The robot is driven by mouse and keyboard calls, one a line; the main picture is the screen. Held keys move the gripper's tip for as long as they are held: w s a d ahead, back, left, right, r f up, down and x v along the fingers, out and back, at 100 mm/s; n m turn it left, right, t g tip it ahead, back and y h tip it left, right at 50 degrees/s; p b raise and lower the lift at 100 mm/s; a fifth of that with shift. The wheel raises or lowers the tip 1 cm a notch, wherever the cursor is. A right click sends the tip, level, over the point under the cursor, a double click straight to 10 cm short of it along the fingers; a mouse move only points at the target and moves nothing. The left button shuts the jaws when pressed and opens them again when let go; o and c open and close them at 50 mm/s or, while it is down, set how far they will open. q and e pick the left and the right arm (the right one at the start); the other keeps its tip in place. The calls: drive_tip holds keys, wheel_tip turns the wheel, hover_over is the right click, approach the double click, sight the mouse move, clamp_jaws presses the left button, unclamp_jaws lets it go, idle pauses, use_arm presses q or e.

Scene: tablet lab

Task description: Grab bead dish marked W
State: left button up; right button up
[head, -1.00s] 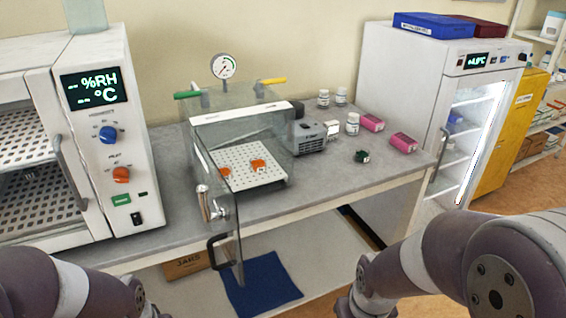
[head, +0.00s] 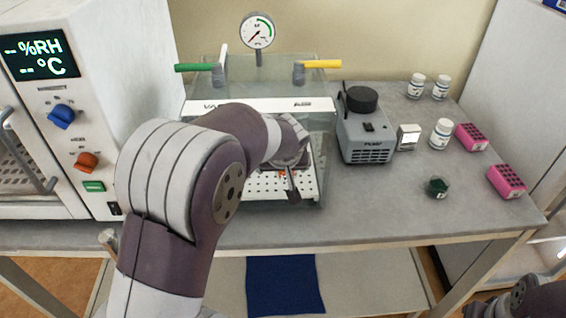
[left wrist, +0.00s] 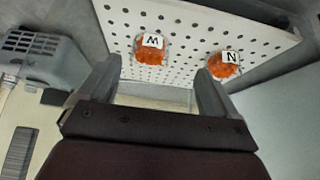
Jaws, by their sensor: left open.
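Two bead dishes with orange beads sit on a white perforated shelf (left wrist: 185,22) in the clear vacuum chamber (head: 205,108). One dish (left wrist: 151,50) has a label that reads as W or M depending on which way up it is. The other dish (left wrist: 223,66) is marked N. My left gripper (left wrist: 160,88) is open and empty, its fingers pointing toward the shelf with both dishes beyond the fingertips. In the head view my left gripper (head: 290,188) is at the chamber and mostly covers the dishes.
A grey pump (head: 366,135) stands right of the chamber. White bottles (head: 441,134), a dark green jar (head: 437,187) and pink racks (head: 507,181) are farther right. An oven (head: 90,110) stands left. The bench front (head: 390,220) is clear.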

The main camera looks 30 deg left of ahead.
use_arm(q)
drive_tip(key=shift+w+d+f+p, duration=0.2)
drive_tip(key=shift+w+f, duration=0.35)
drive_tip(key=shift+w, duration=0.05)
drive_tip(key=shift+w+d+f+p, duration=0.2)
drive_tip(key=shift+w+f, duration=0.3)
drive_tip(key=shift+w, duration=0.1)
drive_tip(key=x, duration=0.3)
drive_tip(key=shift+w+a+f, duration=0.15)
drive_tip(key=shift+w+a, duration=0.25)
drive_tip(key=shift+a+f, duration=0.15)
drive_tip(key=shift+a, duration=0.1)
drive_tip(key=shift+s+d, duration=0.1)
drive_tip(key=shift+s, duration=0.05)
drive_tip(key=c, duration=1)
drive_tip(key=shift+c, duration=0.8)
